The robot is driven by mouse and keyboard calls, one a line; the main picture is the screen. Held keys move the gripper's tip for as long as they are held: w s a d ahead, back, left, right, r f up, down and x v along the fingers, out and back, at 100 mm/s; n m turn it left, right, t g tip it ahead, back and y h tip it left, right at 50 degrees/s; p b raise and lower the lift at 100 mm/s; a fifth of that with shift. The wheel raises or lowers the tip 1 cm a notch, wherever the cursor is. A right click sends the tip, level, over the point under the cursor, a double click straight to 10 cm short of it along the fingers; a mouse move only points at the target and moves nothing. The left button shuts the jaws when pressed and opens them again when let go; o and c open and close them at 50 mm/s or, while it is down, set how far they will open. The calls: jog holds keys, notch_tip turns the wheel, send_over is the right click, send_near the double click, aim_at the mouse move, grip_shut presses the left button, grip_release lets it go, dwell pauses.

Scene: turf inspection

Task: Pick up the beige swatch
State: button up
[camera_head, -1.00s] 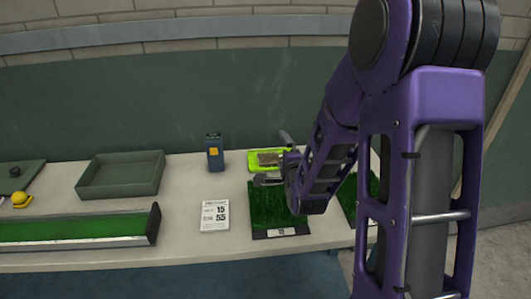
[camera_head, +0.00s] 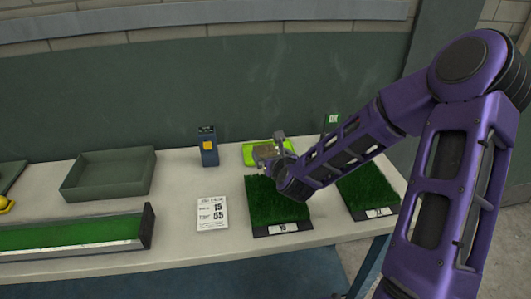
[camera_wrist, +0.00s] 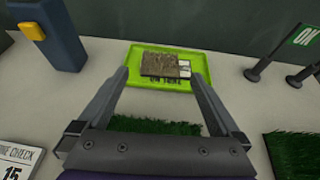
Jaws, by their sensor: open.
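The beige swatch (camera_wrist: 160,64) is a flat brownish-beige square with a pale label at its right edge. It lies on a bright green tray (camera_wrist: 138,77) at the back of the table. My gripper (camera_wrist: 160,80) is open, with its two fingers apart in front of the swatch and nothing between them in its grip. In the head view my gripper (camera_head: 267,147) is over the tray (camera_head: 250,158), and it covers much of the swatch.
A dark blue device with a yellow button (camera_head: 209,147) stands left of the tray. A green flag reading OK (camera_head: 332,122) stands to the right. Two turf samples (camera_head: 270,210) (camera_head: 367,190) lie in front. A card (camera_head: 212,214), an empty green bin (camera_head: 108,175) and a turf channel (camera_head: 75,232) are on the left.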

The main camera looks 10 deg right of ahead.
aim_at(264, 146)
jog(key=x, duration=0.6)
jog(key=shift+w+f, duration=0.1)
jog(key=shift+w, duration=0.15)
jog(key=shift+b+x, duration=0.35)
jog(key=shift+x, duration=2.3)
jog(key=shift+s+d+f, duration=0.1)
jog(key=shift+d, duration=0.05)
jog(key=c, duration=1)
